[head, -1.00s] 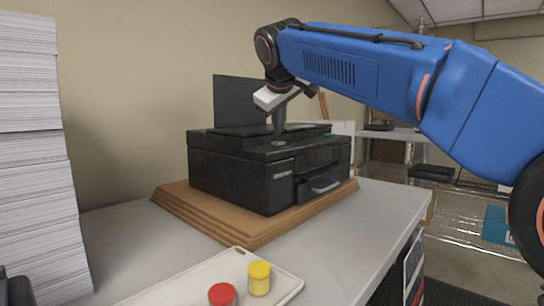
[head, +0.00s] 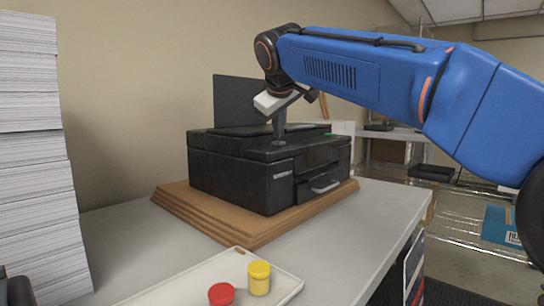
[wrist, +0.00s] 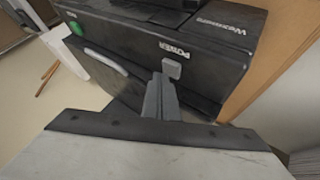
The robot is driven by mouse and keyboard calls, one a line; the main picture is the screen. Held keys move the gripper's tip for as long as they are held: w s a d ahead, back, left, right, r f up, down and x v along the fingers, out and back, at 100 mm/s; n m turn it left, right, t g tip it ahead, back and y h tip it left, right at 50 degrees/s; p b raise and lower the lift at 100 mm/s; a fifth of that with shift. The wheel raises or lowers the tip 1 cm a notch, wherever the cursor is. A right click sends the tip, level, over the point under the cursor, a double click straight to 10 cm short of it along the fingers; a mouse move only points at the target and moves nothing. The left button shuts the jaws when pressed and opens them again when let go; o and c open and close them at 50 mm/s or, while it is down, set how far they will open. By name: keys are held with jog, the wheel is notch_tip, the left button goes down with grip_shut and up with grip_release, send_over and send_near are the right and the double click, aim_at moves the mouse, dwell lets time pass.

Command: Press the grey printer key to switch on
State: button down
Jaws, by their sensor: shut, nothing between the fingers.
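The black printer (head: 265,175) stands on a stepped wooden board on the table. In the wrist view its top (wrist: 215,45) carries a small grey key (wrist: 172,67) beside the word POWER. My gripper (head: 279,141) points down over the printer's top near its front edge. In the wrist view its shut fingers (wrist: 158,82) are empty, with the tips right beside the grey key. I cannot tell whether they touch it. In the head view the key is hard to make out at the fingertips.
A green button (wrist: 75,28) is on the same printer, away from the grey key. A tray (head: 190,285) with a yellow jar (head: 259,278) and a red-lidded jar (head: 221,294) lies in front. A tall paper stack (head: 35,160) stands at left.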

aim_at(279, 142)
jog(key=shift+f, duration=0.45)
dwell(0.4)
jog(key=shift+r, duration=0.95)
jog(key=shift+r, duration=3)
